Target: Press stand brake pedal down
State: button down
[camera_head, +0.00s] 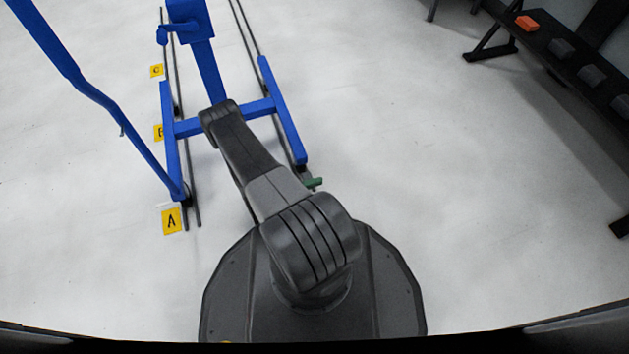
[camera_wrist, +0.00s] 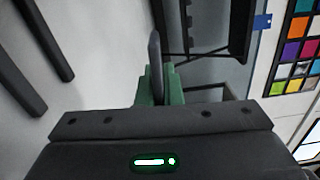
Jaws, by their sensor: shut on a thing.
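The blue stand (camera_head: 283,110) is in the upper left of the head view, with its frame over dark floor rails. My arm covers part of its near side. My gripper's green fingers (camera_head: 314,183) show beside my arm, close to the stand's near right end. In the wrist view, my gripper (camera_wrist: 160,88) is shut on a thin dark plate (camera_wrist: 155,58) with a rounded end, which rises between the green fingers. I cannot tell for sure whether this plate is the brake pedal. No other pedal shows clearly.
Yellow markers stand along the left rail, the nearest lettered A (camera_head: 171,220). A black bench (camera_head: 530,40) with an orange block (camera_head: 527,23) and several dark blocks stands at the upper right. A colour chart (camera_wrist: 298,50) shows in the wrist view.

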jog(key=shift+w+f+m, duration=0.1)
jog(key=shift+f+m, duration=0.35)
jog(key=shift+m, duration=0.55)
jog(key=c, duration=1.6)
grip_release()
jog(key=shift+a, duration=0.1)
jog(key=p+v, duration=0.1)
jog(key=v, duration=1.2)
jog(key=shift+a+p, duration=0.35)
jog(key=shift+p, duration=0.05)
jog(key=b+x, duration=0.1)
jog(key=x, duration=1.3)
jog(key=shift+b, duration=0.4)
jog(key=shift+s+a, duration=0.2)
